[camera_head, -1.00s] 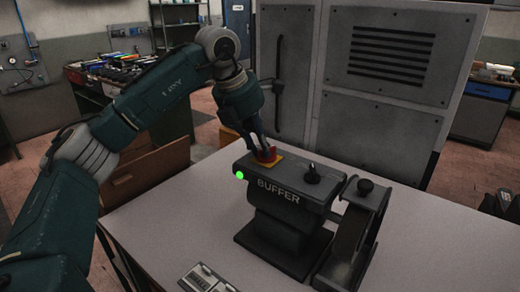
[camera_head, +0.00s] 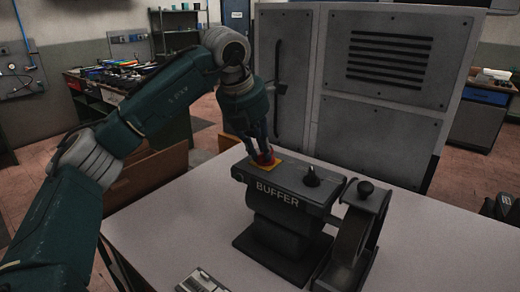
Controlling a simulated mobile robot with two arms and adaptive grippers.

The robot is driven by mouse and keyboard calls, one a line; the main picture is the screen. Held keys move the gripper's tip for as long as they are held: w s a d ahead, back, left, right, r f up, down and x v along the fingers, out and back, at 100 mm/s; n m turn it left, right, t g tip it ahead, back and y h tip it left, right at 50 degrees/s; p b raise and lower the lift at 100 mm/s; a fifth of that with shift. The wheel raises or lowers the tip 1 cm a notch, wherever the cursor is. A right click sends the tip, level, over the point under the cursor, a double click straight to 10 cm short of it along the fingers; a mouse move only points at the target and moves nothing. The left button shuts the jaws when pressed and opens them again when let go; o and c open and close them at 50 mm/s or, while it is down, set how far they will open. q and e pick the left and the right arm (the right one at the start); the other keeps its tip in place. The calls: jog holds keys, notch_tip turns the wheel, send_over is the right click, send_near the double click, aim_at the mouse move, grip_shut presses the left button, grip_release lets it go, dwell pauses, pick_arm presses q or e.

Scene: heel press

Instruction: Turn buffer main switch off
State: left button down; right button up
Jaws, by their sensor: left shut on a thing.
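The buffer (camera_head: 285,195), a dark grey machine with "BUFFER" lettered on its front, stands on the table. Its red main switch (camera_head: 264,161) sits on a yellow plate (camera_head: 277,168) on the top left of the housing. My left gripper (camera_head: 262,155) reaches down from above and is shut on the red switch, partly hiding it. No light shows at the left end of the buffer's front. A black knob (camera_head: 312,176) stands on the top right of the housing. My right gripper is not in view.
A belt or wheel unit with a round black knob (camera_head: 365,187) stands right of the buffer. A grey cabinet (camera_head: 390,100) is behind the table (camera_head: 430,245). A small light-coloured box (camera_head: 202,281) lies at the front edge. The table's right side is largely clear.

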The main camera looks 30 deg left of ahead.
pick_arm(q)
jog(key=c, duration=1.6)
grip_release()
jog(key=shift+c, duration=0.2)
jog(key=v, duration=1.2)
jog(key=shift+w, duration=0.1)
